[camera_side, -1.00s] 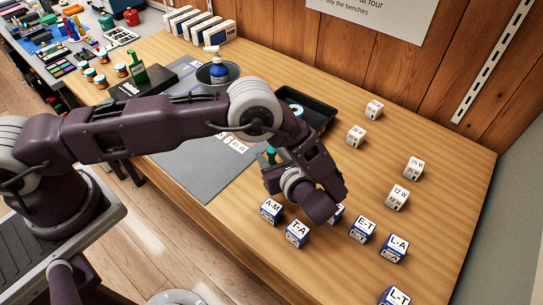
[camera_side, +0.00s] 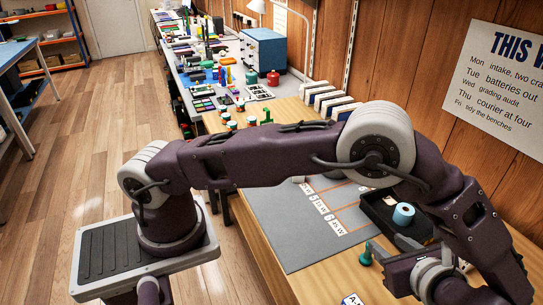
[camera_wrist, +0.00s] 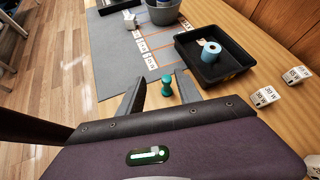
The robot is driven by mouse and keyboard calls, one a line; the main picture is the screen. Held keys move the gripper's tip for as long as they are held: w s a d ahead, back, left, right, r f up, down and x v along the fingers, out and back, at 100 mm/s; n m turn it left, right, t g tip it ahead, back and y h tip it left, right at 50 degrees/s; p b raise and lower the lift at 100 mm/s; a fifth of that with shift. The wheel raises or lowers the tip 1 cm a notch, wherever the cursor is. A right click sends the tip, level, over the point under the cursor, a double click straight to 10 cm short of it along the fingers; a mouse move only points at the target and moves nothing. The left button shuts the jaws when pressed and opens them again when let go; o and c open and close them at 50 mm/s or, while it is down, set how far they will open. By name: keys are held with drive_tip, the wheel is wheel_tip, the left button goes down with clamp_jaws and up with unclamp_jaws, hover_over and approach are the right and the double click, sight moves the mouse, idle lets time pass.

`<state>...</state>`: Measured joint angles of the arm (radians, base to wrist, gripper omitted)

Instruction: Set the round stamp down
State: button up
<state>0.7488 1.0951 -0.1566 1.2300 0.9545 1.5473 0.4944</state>
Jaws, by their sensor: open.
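The round stamp (camera_wrist: 167,87), a small teal-green piece with a knobbed handle, stands upright just beyond the near end of the grey mat. In the side view the stamp (camera_side: 366,255) shows beside my gripper's fingers. In the wrist view my gripper (camera_wrist: 158,84) is open, with one finger on each side of the stamp. The stamp appears apart from both fingers. I cannot tell how far the fingertips are above the bench.
A black tray (camera_wrist: 235,69) holding a pale blue roll (camera_wrist: 210,50) stands beyond and right of the stamp. The grey mat (camera_wrist: 103,50) carries number cards. A grey pot (camera_wrist: 163,13) is at the back. Labelled cubes (camera_wrist: 264,97) stand at right.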

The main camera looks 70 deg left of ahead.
drive_tip(key=s+a+r+n+g+h, duration=0.1)
drive_tip(key=s+a+r+n+h, duration=0.15)
drive_tip(key=a+r+n, duration=0.4)
drive_tip(key=s+a+r+n+g+h, duration=0.15)
drive_tip(key=s+a+r, duration=0.25)
drive_tip(key=r, duration=0.5)
drive_tip(key=s+a+r+n+t+h, duration=0.2)
drive_tip(key=s+n+h, duration=0.1)
drive_tip(key=s+n, duration=0.3)
drive_tip(key=s+a+r+n+t+h, duration=0.1)
drive_tip(key=s+r+n+t+h, duration=0.1)
drive_tip(key=s+n, duration=0.4)
drive_tip(key=shift+s+a+r+h, duration=0.45)
drive_tip(key=shift+s+h, duration=0.45)
drive_tip(key=shift+s, duration=1.15)
drive_tip(key=shift+d+r, duration=0.1)
drive_tip(key=shift+r, duration=0.05)
